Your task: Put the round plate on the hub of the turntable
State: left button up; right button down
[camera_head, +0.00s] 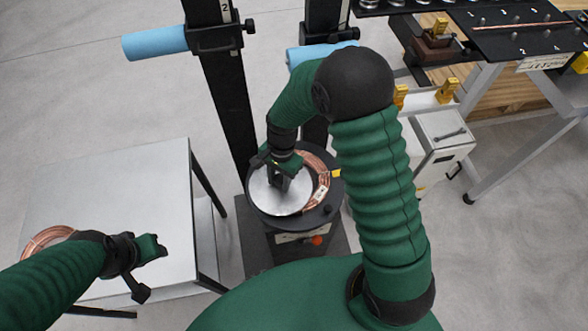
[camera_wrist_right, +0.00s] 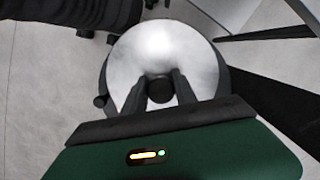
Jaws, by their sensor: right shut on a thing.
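The round plate (camera_head: 268,201) is a shiny silver disc with a dark knob at its centre. My right gripper (camera_head: 280,180) is over its middle, shut on the knob (camera_wrist_right: 160,88). In the right wrist view the plate (camera_wrist_right: 160,50) spreads out beyond the fingers. The black turntable (camera_head: 320,215) is under the plate, with a copper coil (camera_head: 321,178) showing along its right side. The hub is hidden by the plate, and I cannot tell whether they touch. My left gripper (camera_head: 148,268) is empty, with its fingers apart, above the grey table.
A grey table (camera_head: 120,190) stands at left with another copper coil (camera_head: 45,238) on it. Two black posts with blue rollers (camera_head: 155,43) rise behind the turntable. A black-topped bench (camera_head: 520,40) and a white box (camera_head: 440,135) are at right.

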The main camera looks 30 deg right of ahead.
jog(key=d, duration=0.2)
jog(key=w+d, duration=0.1)
jog(key=d, duration=0.1)
jog(key=w+d+p, duration=0.1)
jog(key=d, duration=0.1)
jog(key=shift+w+d+f, duration=0.15)
jog(key=shift+w+f, duration=0.05)
jog(key=shift+d+f, duration=0.15)
jog(key=shift+f, duration=0.2)
notch_tip(320, 180, down, 3)
jog(key=shift+r+p, duration=0.2)
jog(key=shift+p, duration=0.1)
jog(key=shift+w+f, duration=0.15)
jog(key=shift+f, duration=0.05)
jog(key=shift+a, duration=0.2)
jog(key=shift+f, duration=0.1)
jog(key=c, duration=1)
grip_release()
